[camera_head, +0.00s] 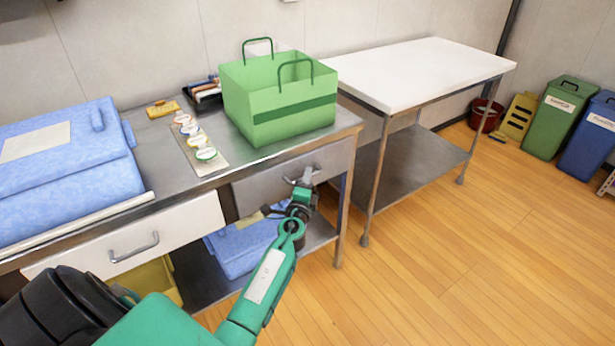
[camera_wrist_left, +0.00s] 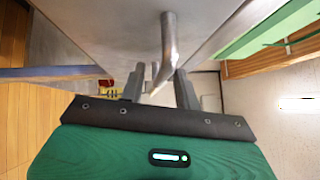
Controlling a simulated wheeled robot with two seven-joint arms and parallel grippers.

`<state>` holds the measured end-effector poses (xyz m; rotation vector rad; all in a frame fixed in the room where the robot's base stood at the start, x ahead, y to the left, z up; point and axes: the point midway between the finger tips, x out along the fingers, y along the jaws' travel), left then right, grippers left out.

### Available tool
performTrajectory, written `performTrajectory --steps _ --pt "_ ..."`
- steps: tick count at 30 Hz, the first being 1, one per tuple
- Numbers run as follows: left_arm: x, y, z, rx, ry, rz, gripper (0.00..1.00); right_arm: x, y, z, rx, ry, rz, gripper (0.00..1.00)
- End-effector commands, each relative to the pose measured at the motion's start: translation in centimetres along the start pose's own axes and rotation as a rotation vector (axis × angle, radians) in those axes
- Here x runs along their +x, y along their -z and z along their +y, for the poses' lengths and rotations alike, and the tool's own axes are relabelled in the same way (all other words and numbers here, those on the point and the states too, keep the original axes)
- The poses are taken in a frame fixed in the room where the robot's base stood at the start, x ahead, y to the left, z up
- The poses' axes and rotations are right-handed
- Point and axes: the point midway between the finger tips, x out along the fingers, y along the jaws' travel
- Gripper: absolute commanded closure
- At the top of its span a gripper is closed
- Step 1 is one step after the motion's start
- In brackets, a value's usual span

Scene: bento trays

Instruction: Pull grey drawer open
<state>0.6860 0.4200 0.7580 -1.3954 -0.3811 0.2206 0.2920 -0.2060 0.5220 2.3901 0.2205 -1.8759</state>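The grey drawer (camera_head: 262,192) sits under the right part of the metal table, its front looking about flush with the table frame. Its metal handle (camera_head: 316,171) is on the front, partly hidden by my gripper. My left gripper (camera_head: 301,188) is at the handle, with the green arm reaching up from below. In the left wrist view the handle (camera_wrist_left: 168,45) runs down from the drawer front (camera_wrist_left: 110,30) between the two fingers (camera_wrist_left: 160,88). The fingers stand apart, with a visible gap beside the handle. My right gripper is not in view.
A green bag (camera_head: 290,128) stands on the tabletop above the drawer. A white drawer (camera_head: 185,222) is to the left, and a blue box (camera_head: 240,250) lies on the shelf below. A white-topped table (camera_head: 425,70) stands at right. The wooden floor in front is clear.

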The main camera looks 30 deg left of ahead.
Motion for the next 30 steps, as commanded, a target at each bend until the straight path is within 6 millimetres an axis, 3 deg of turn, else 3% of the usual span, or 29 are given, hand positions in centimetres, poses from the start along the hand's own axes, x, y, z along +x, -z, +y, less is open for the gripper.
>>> performTrajectory --steps 5,14,19,30 --pt "1.09 -0.02 -0.01 0.001 0.000 0.000 0.68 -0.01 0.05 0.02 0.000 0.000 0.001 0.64" --pt "1.20 -0.03 0.00 0.001 0.000 0.000 0.68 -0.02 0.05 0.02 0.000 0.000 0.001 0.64" --pt "1.19 -0.03 0.01 0.000 0.000 0.000 1.00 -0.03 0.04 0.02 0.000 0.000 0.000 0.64" --pt "0.95 0.21 0.03 0.000 -0.001 0.000 1.00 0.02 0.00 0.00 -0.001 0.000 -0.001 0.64"
